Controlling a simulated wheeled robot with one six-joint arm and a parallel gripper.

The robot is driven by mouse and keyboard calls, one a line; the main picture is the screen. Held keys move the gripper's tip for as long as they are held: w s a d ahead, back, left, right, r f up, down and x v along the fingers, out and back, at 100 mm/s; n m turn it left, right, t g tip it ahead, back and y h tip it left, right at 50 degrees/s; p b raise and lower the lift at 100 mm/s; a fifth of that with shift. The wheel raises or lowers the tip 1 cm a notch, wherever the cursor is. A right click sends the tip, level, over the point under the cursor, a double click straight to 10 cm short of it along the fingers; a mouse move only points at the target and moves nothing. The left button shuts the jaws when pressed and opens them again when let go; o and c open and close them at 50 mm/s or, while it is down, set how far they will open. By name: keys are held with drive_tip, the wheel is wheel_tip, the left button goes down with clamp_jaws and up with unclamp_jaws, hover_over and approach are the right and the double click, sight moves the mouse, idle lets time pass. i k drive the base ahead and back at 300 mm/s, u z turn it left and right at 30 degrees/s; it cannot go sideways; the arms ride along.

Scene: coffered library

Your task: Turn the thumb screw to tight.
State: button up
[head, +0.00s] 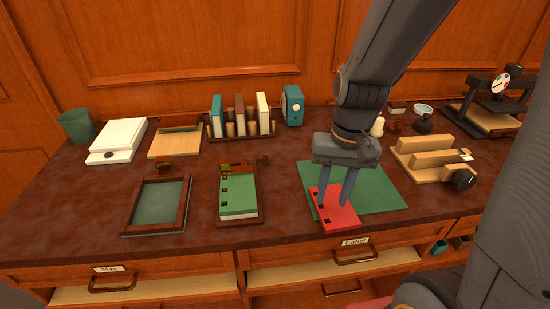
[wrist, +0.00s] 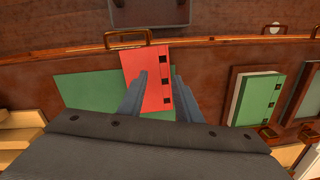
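A black round knob (head: 463,179), which looks like the thumb screw, sits on the front right end of a light wooden press (head: 425,160) at the right of the desk. A small white plate (head: 466,155) with a mark is behind the knob; its marking is too small to read. My gripper (head: 335,205) points down over a red cover (head: 341,220), well to the left of the knob. Its two fingers are apart with nothing visible held between them; the wrist view also shows the gripper (wrist: 158,73) this way. Whether the fingertips touch the cover I cannot tell.
The red cover lies on a green mat (head: 385,192). A green book (head: 238,193) in a wooden holder and a framed tray (head: 158,203) lie to the left. A black stand with a dial (head: 499,82) is behind the press.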

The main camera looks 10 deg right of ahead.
sight(266, 159)
drive_tip(key=k, duration=1.2)
drive_tip(key=u, duration=0.6)
drive_tip(key=i, duration=1.3)
drive_tip(key=z, duration=0.55)
